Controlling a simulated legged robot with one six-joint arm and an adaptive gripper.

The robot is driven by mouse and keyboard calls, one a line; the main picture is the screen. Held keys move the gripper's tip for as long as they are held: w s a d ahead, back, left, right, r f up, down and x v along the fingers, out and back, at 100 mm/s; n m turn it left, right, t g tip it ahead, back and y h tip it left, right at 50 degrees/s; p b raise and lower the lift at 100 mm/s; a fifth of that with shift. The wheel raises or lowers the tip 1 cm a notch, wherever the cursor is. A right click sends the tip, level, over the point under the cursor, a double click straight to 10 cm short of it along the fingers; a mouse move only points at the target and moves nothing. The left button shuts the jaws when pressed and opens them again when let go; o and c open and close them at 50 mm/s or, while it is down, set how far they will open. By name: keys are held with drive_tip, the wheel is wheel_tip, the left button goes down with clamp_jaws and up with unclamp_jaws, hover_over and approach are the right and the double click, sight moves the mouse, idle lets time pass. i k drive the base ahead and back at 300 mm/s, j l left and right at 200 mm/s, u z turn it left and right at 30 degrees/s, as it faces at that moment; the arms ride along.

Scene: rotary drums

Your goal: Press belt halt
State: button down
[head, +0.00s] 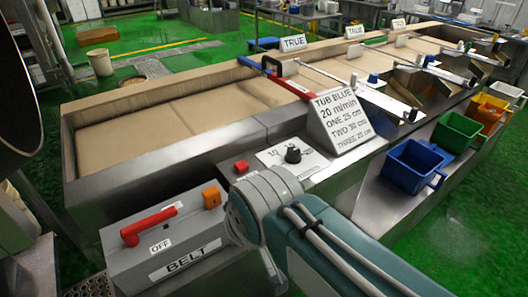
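A grey metal box (165,262) labelled BELT stands at the lower left. A red lever (150,225) lies along its top, beside an OFF label (160,246). An orange block-like part (211,198) sits at the box's far right corner. A small red button (241,166) is on the metal ledge behind the box, left of a black dial (293,155) on a white scale plate. No control is labelled "halt" legibly. My arm crosses the lower middle, in front of the box's right end. My gripper is not in view.
A long tan belt (190,115) runs back from the left, with metal arms across it farther on. A sign (340,122) reads TUB BLUE, 20 m/min. Green floor lies open at right and left.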

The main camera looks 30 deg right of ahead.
sight(242, 166)
drive_tip(key=l, duration=1.5)
drive_tip(key=k, duration=0.05)
